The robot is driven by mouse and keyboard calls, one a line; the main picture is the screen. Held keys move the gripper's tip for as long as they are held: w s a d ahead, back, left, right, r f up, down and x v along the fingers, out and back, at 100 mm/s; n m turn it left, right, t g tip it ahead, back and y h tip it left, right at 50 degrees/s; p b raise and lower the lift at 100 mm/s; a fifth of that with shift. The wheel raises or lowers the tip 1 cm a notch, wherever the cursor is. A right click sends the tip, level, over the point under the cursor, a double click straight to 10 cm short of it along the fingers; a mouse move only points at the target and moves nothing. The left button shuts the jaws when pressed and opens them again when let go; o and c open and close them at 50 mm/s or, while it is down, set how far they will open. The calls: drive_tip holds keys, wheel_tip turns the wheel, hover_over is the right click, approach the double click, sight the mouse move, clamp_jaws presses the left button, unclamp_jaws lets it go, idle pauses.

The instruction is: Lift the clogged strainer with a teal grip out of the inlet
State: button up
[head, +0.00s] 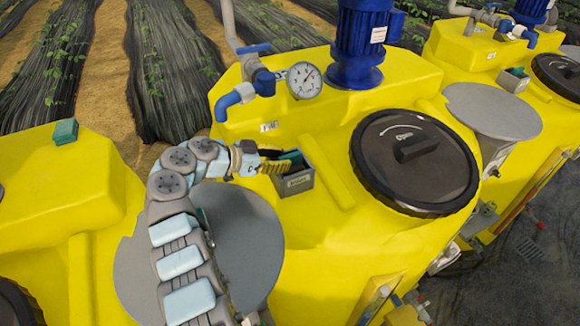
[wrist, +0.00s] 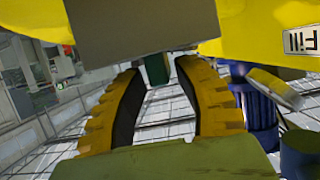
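The teal grip (head: 292,157) of the strainer shows at the top of the grey inlet box (head: 296,181) on the middle yellow tank. The strainer's body is hidden inside the box. My gripper (head: 276,166) is at the left of the grip, by the box's rim. In the wrist view, my gripper's yellow fingers (wrist: 158,72) are spread, with a clear gap between their dark pads. The teal grip (wrist: 157,69) shows in line with that gap, near the fingertips; I see no contact. The grey inlet box (wrist: 140,30) fills the top of that view.
A black round lid (head: 414,162) lies right of the inlet. A pressure gauge (head: 304,80), blue valve (head: 240,97) and blue motor (head: 360,42) stand behind it. Another teal block (head: 65,131) sits on the left tank. Another grey box (head: 514,80) is on the right tank.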

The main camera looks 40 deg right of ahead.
sight(301, 158)
drive_tip(key=p+x, duration=0.2)
drive_tip(key=x, duration=0.3)
drive_tip(key=shift+r, duration=0.2)
drive_tip(key=shift+d+f, duration=0.2)
drive_tip(key=shift+d, duration=0.15)
drive_tip(key=shift+c, duration=0.4)
clamp_jaws()
